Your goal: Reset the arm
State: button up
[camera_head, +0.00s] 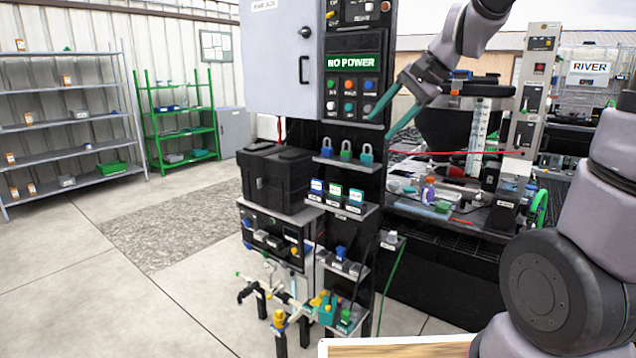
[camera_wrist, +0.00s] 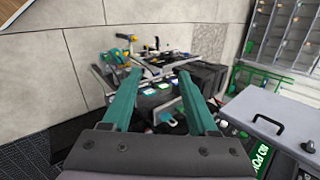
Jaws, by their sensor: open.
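My gripper (camera_head: 388,120) is raised in front of the tall black panel column, near its control buttons in the head view. Its two teal fingers are spread apart with nothing between them. In the wrist view my gripper (camera_wrist: 160,88) also shows open and empty, with the shelves of the column beyond the fingertips. My arm's upper links fill the right side of the head view.
A grey cabinet (camera_head: 283,60) joins the column's "NO POWER" panel (camera_head: 353,62). Padlocks (camera_head: 346,149) and a black case (camera_head: 273,178) sit below. A cluttered workbench (camera_head: 440,205) stands behind. Grey shelving (camera_head: 65,122) and a green rack (camera_head: 181,134) stand left; floor there is clear.

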jog(key=s+d+r+n+t+h, duration=0.1)
jog(key=s+d+n+h, duration=0.1)
jog(key=s+d, duration=0.3)
jog(key=s+d+r+n+t+h, duration=0.1)
jog(key=s+d, duration=0.3)
jog(key=s, duration=0.6)
jog(key=shift+s+d+r+n+t+h, duration=0.4)
jog(key=shift+n+t+h, duration=0.1)
jog(key=shift+h, duration=0.3)
